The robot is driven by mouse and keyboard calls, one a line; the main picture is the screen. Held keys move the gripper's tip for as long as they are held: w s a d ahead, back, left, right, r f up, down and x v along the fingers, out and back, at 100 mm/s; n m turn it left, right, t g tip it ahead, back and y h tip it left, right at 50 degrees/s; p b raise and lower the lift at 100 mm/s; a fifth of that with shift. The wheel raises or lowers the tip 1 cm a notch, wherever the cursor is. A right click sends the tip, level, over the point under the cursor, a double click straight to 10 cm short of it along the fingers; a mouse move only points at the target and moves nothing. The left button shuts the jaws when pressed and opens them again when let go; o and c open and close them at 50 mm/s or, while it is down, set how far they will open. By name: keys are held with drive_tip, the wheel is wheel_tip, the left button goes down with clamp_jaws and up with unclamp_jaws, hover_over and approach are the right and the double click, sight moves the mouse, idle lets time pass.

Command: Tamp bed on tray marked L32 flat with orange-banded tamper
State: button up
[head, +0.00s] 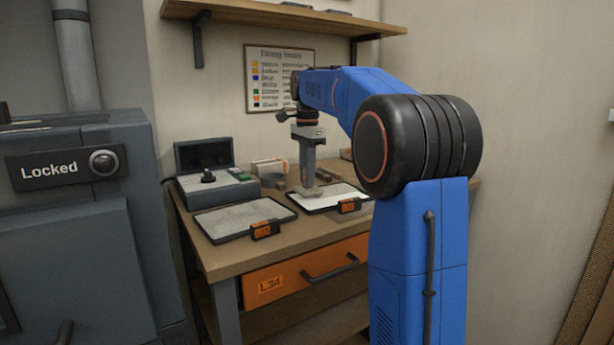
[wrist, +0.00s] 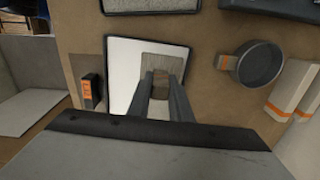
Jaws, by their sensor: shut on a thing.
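My gripper (head: 308,160) is shut on a tamper (head: 311,191) and holds it upright, foot down, over the white bed of the right-hand tray (head: 334,203). In the wrist view the fingers (wrist: 162,86) close around its handle, and its grey square foot (wrist: 165,62) covers the upper right part of that tray's bed (wrist: 122,62). I cannot tell whether the foot touches the bed. The tamper's band colour is not clear.
A second tray with a grey bed (head: 232,217) and orange tag (head: 265,230) lies to the left. A control box (head: 218,190) stands behind it. A round pan (wrist: 259,63) and orange-marked blocks (wrist: 290,88) are beside the tray. A locked cabinet (head: 75,220) stands left.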

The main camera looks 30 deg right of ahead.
drive_tip(key=shift+s+d, duration=0.15)
drive_tip(key=shift+d, duration=2.9)
drive_tip(key=shift+f, duration=0.15)
drive_tip(key=shift+f, duration=0.65)
drive_tip(key=shift+f, duration=0.3)
drive_tip(key=shift+r, duration=1.15)
drive_tip(key=shift+d, duration=0.1)
